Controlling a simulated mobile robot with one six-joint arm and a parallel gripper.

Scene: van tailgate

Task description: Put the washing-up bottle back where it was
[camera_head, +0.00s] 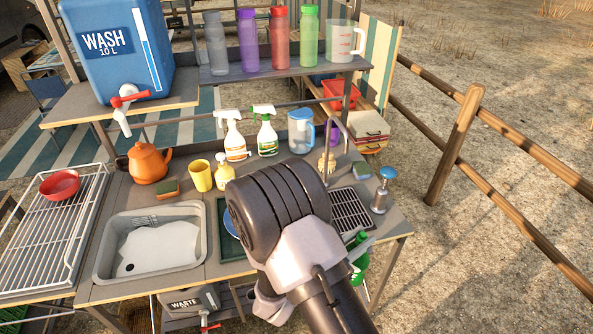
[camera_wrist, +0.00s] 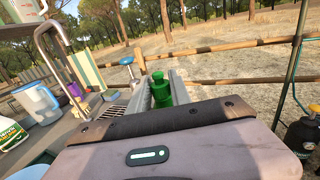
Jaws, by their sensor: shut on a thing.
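The washing-up bottle (camera_wrist: 161,92) is green with a narrow neck and cap. In the wrist view it stands between the two grey fingers of my gripper (camera_wrist: 163,80), which is shut on it. In the head view part of the green bottle (camera_head: 359,258) shows at the gripper (camera_head: 358,248), near the front right edge of the worktop (camera_head: 395,232); my arm hides the rest. I cannot tell its height above the ground there.
The sink (camera_head: 150,242) is at the left. A drain grid (camera_head: 351,210) and a blue-topped pump dispenser (camera_head: 382,190) are at the worktop's right end. Spray bottles (camera_head: 267,136), a yellow cup (camera_head: 201,175) and an orange kettle (camera_head: 148,163) stand along the back. A wooden fence (camera_head: 456,145) is beyond.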

